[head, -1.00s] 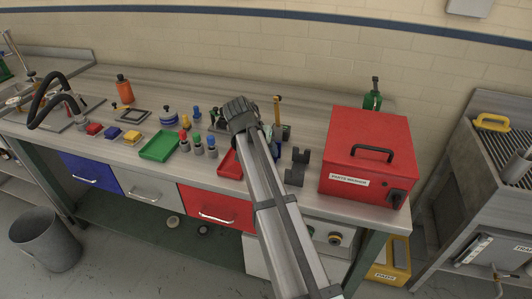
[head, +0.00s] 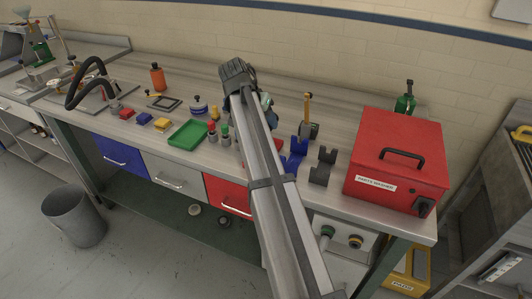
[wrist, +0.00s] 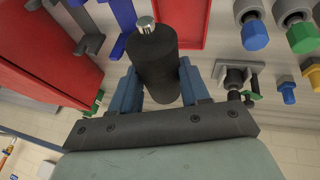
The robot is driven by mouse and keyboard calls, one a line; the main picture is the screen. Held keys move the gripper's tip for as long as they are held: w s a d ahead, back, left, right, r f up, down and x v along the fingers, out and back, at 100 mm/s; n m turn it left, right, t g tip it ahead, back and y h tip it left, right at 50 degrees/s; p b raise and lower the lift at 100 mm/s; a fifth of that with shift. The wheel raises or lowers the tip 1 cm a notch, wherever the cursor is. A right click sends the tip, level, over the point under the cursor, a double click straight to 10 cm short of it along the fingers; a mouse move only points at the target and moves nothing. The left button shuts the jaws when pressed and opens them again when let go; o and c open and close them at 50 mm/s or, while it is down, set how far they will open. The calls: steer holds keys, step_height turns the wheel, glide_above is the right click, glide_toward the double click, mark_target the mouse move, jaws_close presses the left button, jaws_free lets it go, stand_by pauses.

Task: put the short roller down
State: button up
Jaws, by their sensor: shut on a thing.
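My gripper (wrist: 156,78) is shut on the short roller (wrist: 153,55), a black cylinder with a metal pin at its end. The blue-grey fingers are on either side of it in the wrist view. In the head view my arm hides the roller and the fingers. A blue V-shaped rest (head: 293,155) and a dark grey V-shaped rest (head: 322,167) stand on the bench, right of my arm. In the wrist view, the blue rest (wrist: 122,22) and grey rest (wrist: 84,32) lie left of the roller, apart from it.
A red box (head: 398,155) stands right of the rests. A red tray (wrist: 180,22) is beside the roller in the wrist view. A green tray (head: 188,135) and several colour-capped pieces stand left of my arm. A yellow-handled tool (head: 307,107) stands behind the blue rest.

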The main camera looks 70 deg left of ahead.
steer(key=shift+s+a+f, duration=0.3)
steer(key=shift+s+a, duration=0.05)
steer(key=shift+s, duration=0.05)
steer(key=shift+s+f, duration=0.1)
steer(key=shift+f, duration=0.25)
step_height(320, 180, down, 9)
steer(key=shift+r, duration=0.1)
steer(key=shift+f, duration=0.2)
steer(key=o, duration=1)
steer(key=shift+r, duration=0.1)
steer(key=v, duration=1.2)
